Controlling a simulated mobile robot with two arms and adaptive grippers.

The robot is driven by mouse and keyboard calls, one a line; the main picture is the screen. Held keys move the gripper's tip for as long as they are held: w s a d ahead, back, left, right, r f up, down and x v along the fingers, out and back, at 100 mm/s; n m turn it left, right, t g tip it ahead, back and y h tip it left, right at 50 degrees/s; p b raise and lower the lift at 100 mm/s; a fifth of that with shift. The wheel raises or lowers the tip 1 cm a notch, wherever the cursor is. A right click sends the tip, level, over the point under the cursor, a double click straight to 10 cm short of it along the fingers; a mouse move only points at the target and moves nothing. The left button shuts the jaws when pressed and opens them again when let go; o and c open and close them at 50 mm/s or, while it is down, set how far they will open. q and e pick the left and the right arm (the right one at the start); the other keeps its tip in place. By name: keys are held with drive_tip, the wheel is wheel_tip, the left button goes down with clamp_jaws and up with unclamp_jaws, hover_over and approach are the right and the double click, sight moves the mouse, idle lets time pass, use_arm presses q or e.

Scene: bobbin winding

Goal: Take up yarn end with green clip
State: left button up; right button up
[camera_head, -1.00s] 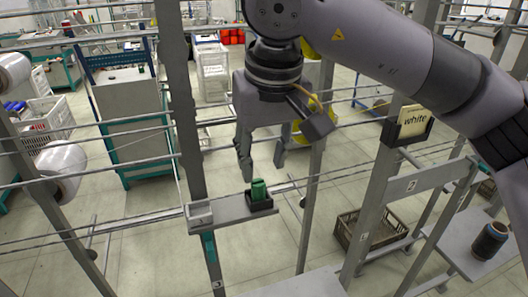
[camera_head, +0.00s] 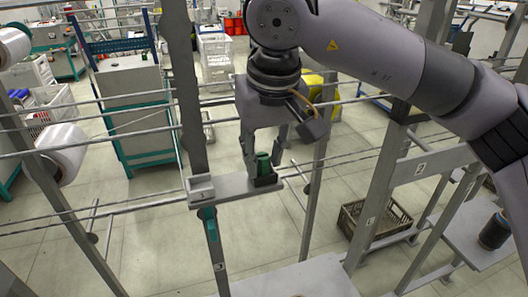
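The green clip (camera_head: 263,163) stands upright in a small black holder (camera_head: 265,181) on a grey shelf plate (camera_head: 228,188) fixed to the rack post. My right gripper (camera_head: 265,148) comes down from above, directly over the clip. Its fingers are apart, one at the clip's left and one at its upper right. I cannot tell whether either finger touches the clip. I cannot make out a yarn end at the clip. My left gripper is not in view.
A small grey block (camera_head: 201,188) sits on the plate's left end, with a teal part (camera_head: 208,225) below it. Thin horizontal bars cross the view. White bobbins (camera_head: 60,152) hang at left. A dark spool (camera_head: 494,231) and a brown crate (camera_head: 375,225) are at right.

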clamp_jaws()
drive_tip(key=p+v, duration=0.2)
drive_tip(key=w+p+v, duration=0.1)
drive_tip(key=v, duration=0.1)
drive_tip(key=shift+a+r+p, duration=0.15)
drive_tip(key=shift+r+p, duration=0.2)
drive_tip(key=shift+r, duration=0.05)
drive_tip(key=shift+f, duration=0.1)
